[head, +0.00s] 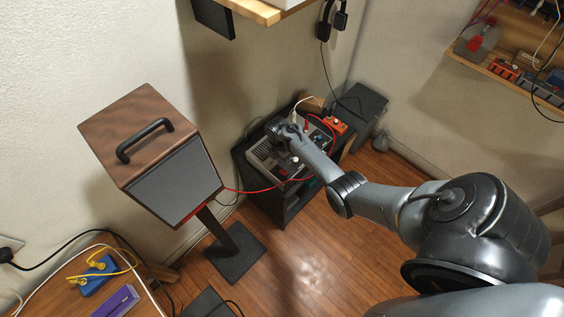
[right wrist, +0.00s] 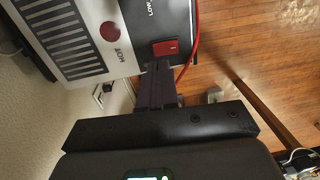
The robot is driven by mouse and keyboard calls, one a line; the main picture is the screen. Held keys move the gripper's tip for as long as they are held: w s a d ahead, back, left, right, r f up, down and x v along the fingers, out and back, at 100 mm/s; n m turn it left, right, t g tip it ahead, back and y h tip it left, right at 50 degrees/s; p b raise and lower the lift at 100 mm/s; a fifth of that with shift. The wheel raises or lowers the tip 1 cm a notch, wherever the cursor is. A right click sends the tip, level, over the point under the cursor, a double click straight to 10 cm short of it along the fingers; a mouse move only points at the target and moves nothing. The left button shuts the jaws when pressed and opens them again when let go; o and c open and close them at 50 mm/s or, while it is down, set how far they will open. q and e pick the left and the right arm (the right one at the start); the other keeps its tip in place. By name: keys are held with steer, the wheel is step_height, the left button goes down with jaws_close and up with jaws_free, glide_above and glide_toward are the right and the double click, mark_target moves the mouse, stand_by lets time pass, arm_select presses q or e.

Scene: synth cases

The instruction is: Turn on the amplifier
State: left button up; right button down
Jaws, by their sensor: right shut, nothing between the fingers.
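The amplifier (head: 262,158) is a grey and black unit on a low black stand (head: 268,203) by the wall. In the right wrist view its panel (right wrist: 60,62) shows black vent slots, a round red part (right wrist: 110,31) and a red rocker switch (right wrist: 174,46). My right gripper (right wrist: 158,66) is shut and empty, its fingertips at the lower edge of the switch. I cannot tell whether they touch it. In the head view the right gripper (head: 277,132) is over the amplifier, and the arm hides part of it. My left gripper is not in view.
A wooden speaker (head: 150,135) with a black handle stands left of the amplifier. A red cable (head: 250,190) runs between them. An orange box (head: 335,124) sits beside the amplifier's back right. The wooden floor (head: 310,260) in front is mostly clear.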

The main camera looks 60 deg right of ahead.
step_height(320, 180, up, 9)
steer(key=w+p, duration=0.1)
steer(key=shift+f+p, duration=0.2)
steer(key=shift+p, duration=0.15)
steer(key=s+b, duration=0.1)
steer(key=b, duration=0.2)
steer(key=shift+s+a+g, duration=0.1)
steer(key=shift+s+g, duration=0.2)
steer(key=shift+s, duration=0.1)
